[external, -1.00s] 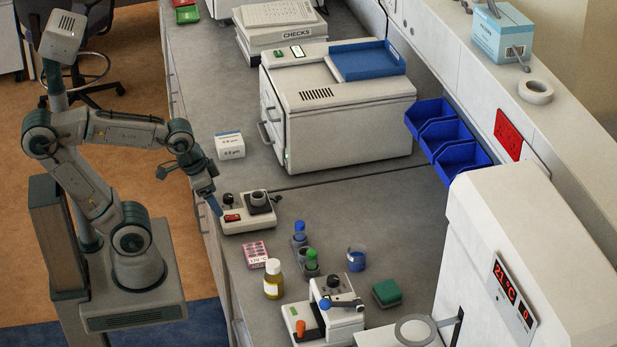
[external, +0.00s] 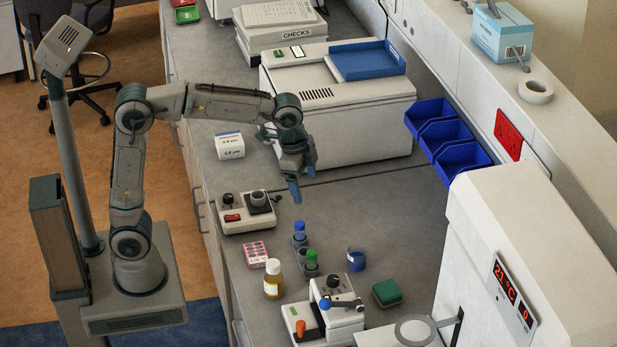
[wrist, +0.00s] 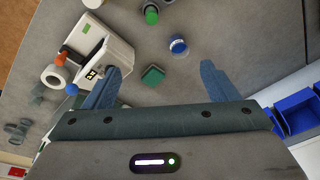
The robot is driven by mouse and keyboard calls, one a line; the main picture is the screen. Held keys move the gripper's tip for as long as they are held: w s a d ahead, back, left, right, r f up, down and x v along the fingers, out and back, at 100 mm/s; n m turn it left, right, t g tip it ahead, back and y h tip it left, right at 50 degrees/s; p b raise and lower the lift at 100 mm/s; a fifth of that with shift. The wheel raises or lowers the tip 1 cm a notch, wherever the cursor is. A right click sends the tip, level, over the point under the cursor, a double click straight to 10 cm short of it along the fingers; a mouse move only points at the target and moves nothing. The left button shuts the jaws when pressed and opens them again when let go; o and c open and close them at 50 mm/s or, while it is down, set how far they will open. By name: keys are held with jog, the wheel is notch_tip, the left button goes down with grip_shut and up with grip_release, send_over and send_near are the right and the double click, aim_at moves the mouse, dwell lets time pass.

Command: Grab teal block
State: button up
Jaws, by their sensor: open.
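The teal block (external: 387,292) is a small dark green-teal block lying on the grey bench, right of the white instrument with the blue and orange knobs. In the wrist view the teal block (wrist: 153,76) shows beyond my fingertips, between them in the picture. My gripper (external: 294,192) is above the bench in front of the large white machine, fingers pointing down, well apart from the block. In the wrist view my gripper (wrist: 160,78) has its two blue fingers spread, with nothing between them.
A blue-capped small pot (external: 356,260) stands near the block. The white instrument (external: 322,315) is left of it. A vial holder (external: 306,255) and amber bottle (external: 273,279) stand further left. A tall white unit (external: 520,240) rises at right. Bench between gripper and block is mostly clear.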

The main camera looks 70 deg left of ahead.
jog(key=w+d+f+m+g+b, duration=0.1)
jog(key=w+d+f+m, duration=0.1)
jog(key=w+d+f, duration=0.3)
jog(key=w+d+f+m, duration=0.1)
jog(key=w+d+m, duration=0.2)
jog(key=w, duration=0.4)
jog(key=m+g, duration=0.1)
jog(key=m, duration=0.3)
send_over(390, 292)
jog(key=f, duration=1.6)
jog(key=shift+d+f, duration=0.35)
jog(key=shift+d, duration=0.05)
jog(key=f, duration=0.1)
jog(key=f+p, duration=0.1)
jog(key=f, duration=0.2)
jog(key=shift+a+f, duration=0.25)
jog(key=shift+a, duration=0.15)
jog(key=shift+f+p, duration=0.3)
jog(key=shift+f, duration=0.25)
jog(key=c, duration=1.1)
